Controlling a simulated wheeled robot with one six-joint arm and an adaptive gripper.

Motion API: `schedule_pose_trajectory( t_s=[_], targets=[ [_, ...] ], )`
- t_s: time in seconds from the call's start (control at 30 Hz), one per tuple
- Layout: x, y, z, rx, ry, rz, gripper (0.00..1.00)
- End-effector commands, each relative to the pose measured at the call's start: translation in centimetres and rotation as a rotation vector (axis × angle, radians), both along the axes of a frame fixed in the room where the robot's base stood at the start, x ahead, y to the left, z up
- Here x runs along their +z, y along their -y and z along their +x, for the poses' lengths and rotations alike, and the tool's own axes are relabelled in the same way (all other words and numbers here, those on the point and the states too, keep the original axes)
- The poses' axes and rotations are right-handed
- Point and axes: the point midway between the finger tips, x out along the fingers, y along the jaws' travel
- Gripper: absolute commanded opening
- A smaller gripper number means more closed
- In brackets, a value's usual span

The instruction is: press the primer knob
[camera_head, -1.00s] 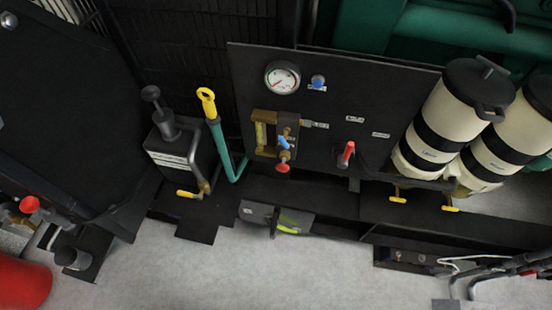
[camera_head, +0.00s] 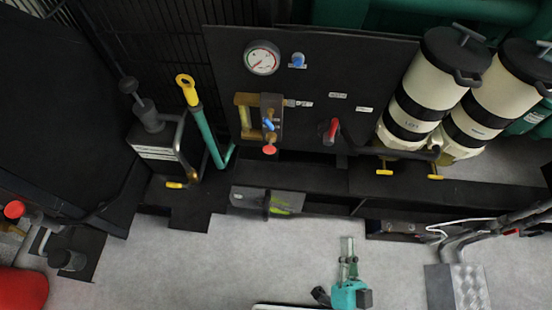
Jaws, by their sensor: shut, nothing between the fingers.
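No readable label names the primer knob. A black round knob (camera_head: 128,85) tops a plunger on a dark box (camera_head: 155,151) with a white label, at the left; I cannot tell whether it is the primer knob. A blue knob (camera_head: 297,60) sits beside the gauge on the black panel, and a red knob (camera_head: 269,150) sits below the brass fitting. My gripper (camera_head: 348,240) is at the bottom, over the pale floor, fingers pointing up the picture. It is shut and empty, apart from the panel and all knobs.
The black panel (camera_head: 230,70) carries a round gauge (camera_head: 262,58), a brass fitting (camera_head: 245,115) and a red lever (camera_head: 331,132). A yellow-handled teal lever (camera_head: 186,88) stands left of it. Cream canisters (camera_head: 417,85) stand right. Pale floor (camera_head: 200,265) is open in front.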

Motion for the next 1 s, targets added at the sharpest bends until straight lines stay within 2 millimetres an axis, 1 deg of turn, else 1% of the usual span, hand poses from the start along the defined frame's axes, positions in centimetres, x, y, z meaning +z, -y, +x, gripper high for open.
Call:
schedule_pose_trajectory(
  t_s=[0.03, 0.1, 0.27, 0.37, 0.47, 0.6, 0.67, 0.8, 0.9, 1.0],
  targets=[
    [-0.2, -0.7, 1.1, 0.009, 0.017, 0.05, 0.0],
    [-0.6, -1.5, 2.4, 0.009, 0.034, 0.123, 0.0],
    [-1.7, -3.7, 5.4, 0.006, 0.055, 0.288, 0.0],
    [-2.5, -5.4, 7.2, 0.0, 0.054, 0.39, 0.0],
    [-3.4, -7.4, 8.7, -0.009, 0.044, 0.489, 0.0],
    [-4.8, -10.8, 10.7, -0.027, 0.012, 0.621, 0.0],
    [-5.5, -12.5, 11.3, -0.037, -0.008, 0.675, 0.0],
    [-7.0, -16.4, 12.3, -0.063, -0.063, 0.783, 0.0],
    [-7.9, -18.9, 12.5, -0.082, -0.102, 0.841, 0.0],
    [-8.5, -20.7, 12.6, -0.097, -0.135, 0.88, 0.0]
  ],
)
